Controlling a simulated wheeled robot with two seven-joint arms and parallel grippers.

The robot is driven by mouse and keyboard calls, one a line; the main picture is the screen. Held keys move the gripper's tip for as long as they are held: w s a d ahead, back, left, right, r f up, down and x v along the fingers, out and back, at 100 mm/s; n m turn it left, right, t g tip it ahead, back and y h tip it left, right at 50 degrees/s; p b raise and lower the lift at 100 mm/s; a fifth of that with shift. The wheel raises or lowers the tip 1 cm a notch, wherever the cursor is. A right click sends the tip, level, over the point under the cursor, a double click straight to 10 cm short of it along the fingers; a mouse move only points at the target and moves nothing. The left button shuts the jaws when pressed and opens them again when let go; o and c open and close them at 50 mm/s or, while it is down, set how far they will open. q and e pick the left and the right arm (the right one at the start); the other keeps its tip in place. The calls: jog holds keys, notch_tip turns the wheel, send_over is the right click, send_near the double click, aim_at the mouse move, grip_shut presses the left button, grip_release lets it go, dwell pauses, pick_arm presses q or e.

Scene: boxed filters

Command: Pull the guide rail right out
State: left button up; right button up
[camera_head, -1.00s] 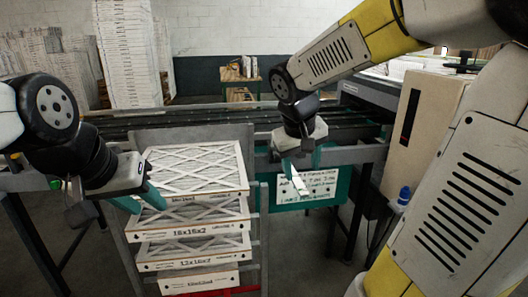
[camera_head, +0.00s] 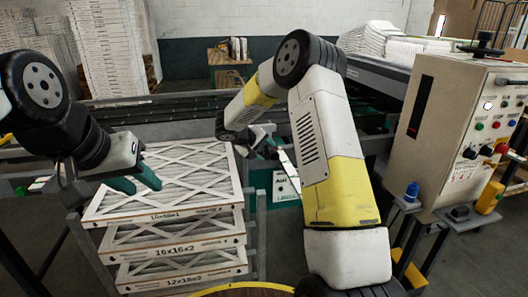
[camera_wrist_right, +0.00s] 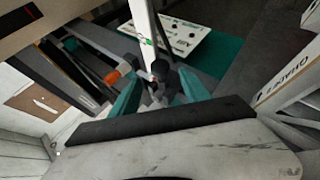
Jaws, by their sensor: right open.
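My right gripper (camera_head: 272,148) is beyond the filter stack, beside the conveyor frame, partly hidden by its own arm. In the right wrist view its teal fingers (camera_wrist_right: 160,78) are apart, on either side of a small dark knob (camera_wrist_right: 158,72). A pale upright bar (camera_wrist_right: 143,28), perhaps the guide rail, rises just behind the knob. I cannot tell whether the fingers touch either. An orange knob (camera_wrist_right: 112,77) is left of the fingers. My left gripper (camera_head: 145,187) is open and empty over the top boxed filter (camera_head: 190,170) of the stack.
The dark conveyor (camera_head: 180,108) runs behind the stack. A teal panel with a white sign (camera_head: 286,188) hangs below it. A beige control box (camera_head: 445,130) with buttons stands right, with a blue knob (camera_head: 412,191) on a ledge beside it. Stacked white boxes (camera_head: 110,45) stand back left.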

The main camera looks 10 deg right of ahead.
aim_at(273, 156)
jog(key=x, duration=0.6)
jog(key=shift+d+f, duration=0.15)
jog(key=shift+f, duration=0.05)
grip_shut()
dwell(1.2)
